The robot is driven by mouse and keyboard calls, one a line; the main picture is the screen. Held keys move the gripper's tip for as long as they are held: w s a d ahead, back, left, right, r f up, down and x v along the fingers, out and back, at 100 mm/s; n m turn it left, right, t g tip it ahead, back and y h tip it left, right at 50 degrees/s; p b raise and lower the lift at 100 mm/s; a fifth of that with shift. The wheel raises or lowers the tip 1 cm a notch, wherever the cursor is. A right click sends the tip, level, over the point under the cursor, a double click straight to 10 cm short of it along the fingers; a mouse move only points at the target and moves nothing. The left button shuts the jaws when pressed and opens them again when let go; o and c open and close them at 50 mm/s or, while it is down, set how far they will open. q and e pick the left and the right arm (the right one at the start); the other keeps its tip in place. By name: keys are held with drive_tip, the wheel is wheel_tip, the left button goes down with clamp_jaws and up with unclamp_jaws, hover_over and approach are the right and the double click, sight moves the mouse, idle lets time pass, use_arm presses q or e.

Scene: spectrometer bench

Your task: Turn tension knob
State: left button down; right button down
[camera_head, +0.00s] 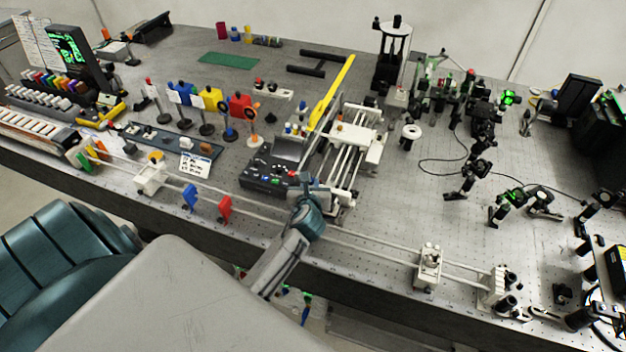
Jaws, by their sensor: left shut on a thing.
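My left gripper (312,187) reaches in from the lower left over the front of the bench. It is at the near end of a white rail frame (352,142), beside a dark control box (262,172) with small coloured buttons. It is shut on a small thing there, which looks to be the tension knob. The fingers and wrist hide the knob, so its shape and angle cannot be made out. My right gripper is not in view.
Long rails along the front edge carry a blue plate (190,196), a red plate (224,208) and a white carriage (428,268). A yellow bar (333,92) slants behind the gripper. Optical mounts crowd the right. Bare bench (385,215) lies right of the gripper.

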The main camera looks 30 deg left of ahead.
use_arm(q)
drive_tip(key=m+h, duration=0.1)
drive_tip(key=a+m+t+h, duration=0.1)
drive_tip(key=m+h, duration=0.1)
drive_tip(key=shift+s+m+t, duration=0.15)
drive_tip(key=shift+m+t, duration=0.15)
drive_tip(key=shift+a+f+m+h+b, duration=0.15)
drive_tip(key=shift+m+h+b, duration=0.4)
drive_tip(key=shift+m+h, duration=0.8)
drive_tip(key=shift+a+h, duration=0.1)
drive_tip(key=shift+h, duration=0.35)
drive_tip(key=c, duration=1.3)
unclamp_jaws()
